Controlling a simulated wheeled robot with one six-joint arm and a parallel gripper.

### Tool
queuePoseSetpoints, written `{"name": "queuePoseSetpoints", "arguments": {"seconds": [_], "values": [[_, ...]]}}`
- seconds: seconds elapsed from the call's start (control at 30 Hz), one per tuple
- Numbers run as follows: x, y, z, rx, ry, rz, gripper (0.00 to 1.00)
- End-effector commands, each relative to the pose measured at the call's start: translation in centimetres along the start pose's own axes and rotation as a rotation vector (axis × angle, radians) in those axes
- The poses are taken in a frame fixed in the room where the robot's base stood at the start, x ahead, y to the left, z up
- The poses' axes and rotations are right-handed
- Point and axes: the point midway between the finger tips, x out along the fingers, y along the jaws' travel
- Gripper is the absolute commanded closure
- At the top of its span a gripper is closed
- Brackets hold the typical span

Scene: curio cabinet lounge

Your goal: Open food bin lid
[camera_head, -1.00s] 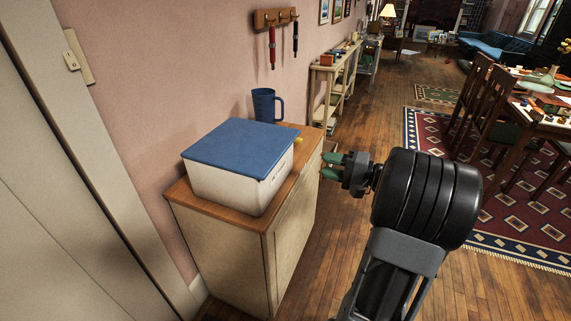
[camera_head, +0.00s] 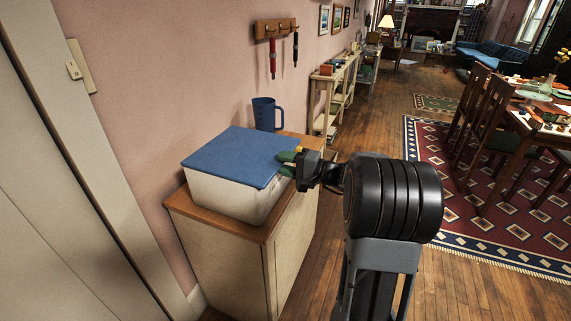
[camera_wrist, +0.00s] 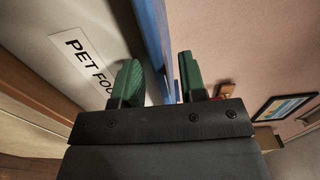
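The food bin (camera_head: 225,197) is a white box with a flat blue lid (camera_head: 232,155) lying shut on top. In the wrist view its white front (camera_wrist: 85,55) shows a label reading "PET FOO…", partly cut off by a finger. My gripper (camera_head: 287,163) is at the right edge of the lid. In the wrist view my gripper (camera_wrist: 160,78) has its two green fingers apart, with the lid's blue edge (camera_wrist: 157,40) running between them. One finger is on the bin-front side and the other above the lid. Whether either finger touches the lid is unclear.
The bin stands on a low cabinet (camera_head: 285,235) with a wooden top against the pink wall. A blue mug (camera_head: 265,115) stands just behind the bin. Hooks (camera_head: 276,30) with hanging items are on the wall above.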

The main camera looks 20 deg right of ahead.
Motion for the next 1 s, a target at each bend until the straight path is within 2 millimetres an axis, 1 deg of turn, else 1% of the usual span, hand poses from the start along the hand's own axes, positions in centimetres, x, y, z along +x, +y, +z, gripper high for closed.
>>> {"name": "queuePoseSetpoints", "arguments": {"seconds": [0.27, 0.6, 0.67, 1.0], "values": [[0.06, 0.00, -0.01, 0.000, 0.000, 0.000, 0.63], [0.02, -0.01, -0.02, 0.000, 0.001, 0.000, 0.95], [0.02, -0.01, -0.02, 0.000, 0.001, 0.000, 1.00], [0.00, -0.01, -0.03, 0.000, 0.001, 0.000, 1.00]]}}
